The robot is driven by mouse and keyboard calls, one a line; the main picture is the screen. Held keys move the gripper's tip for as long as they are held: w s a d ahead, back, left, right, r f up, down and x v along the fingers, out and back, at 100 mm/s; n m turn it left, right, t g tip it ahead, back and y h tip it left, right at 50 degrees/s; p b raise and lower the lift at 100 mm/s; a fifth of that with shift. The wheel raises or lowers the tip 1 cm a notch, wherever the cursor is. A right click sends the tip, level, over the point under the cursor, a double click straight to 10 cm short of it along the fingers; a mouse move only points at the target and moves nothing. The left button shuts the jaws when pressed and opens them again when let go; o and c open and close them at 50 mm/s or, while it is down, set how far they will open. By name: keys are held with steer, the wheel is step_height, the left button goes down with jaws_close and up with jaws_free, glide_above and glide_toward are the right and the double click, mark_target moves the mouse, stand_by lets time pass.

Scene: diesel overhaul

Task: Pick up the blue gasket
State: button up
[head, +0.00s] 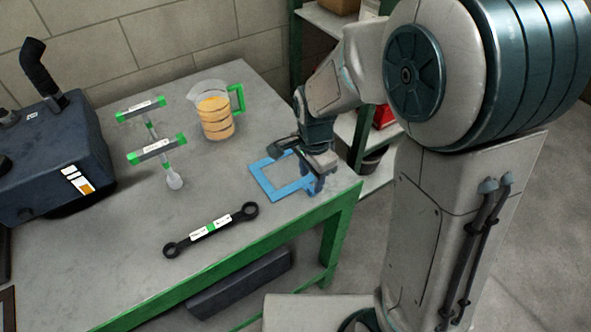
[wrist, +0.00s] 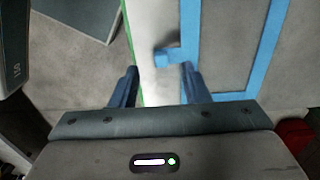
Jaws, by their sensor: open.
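The blue gasket (head: 264,183) is a flat rectangular frame lying on the grey table near its right front corner. In the wrist view, its blue strips (wrist: 190,30) fill the right side, and a short tab (wrist: 168,56) sticks out to the left, ahead of the gap between my fingers. My gripper (head: 317,183) is at the gasket's right side, pointing down near the table edge. In the wrist view my gripper (wrist: 160,85) is open with nothing between its fingers. The right finger overlaps the gasket strip in the picture; I cannot tell whether they touch. My wrist hides part of the gasket.
A black double-ended wrench (head: 210,229) lies in front left of the gasket. A jug of amber liquid (head: 215,118) stands behind it. Green-ended T-shaped tools (head: 157,150) and a dark engine part (head: 50,155) are farther left. A green-framed shelf (head: 345,125) stands behind right.

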mark_target(312, 189)
steer(key=f, duration=0.3)
steer(key=shift+w+d+f, duration=0.25)
steer(key=shift+w+d, duration=0.05)
steer(key=shift+f, duration=0.6)
jaws_close()
steer(key=shift+r, duration=0.1)
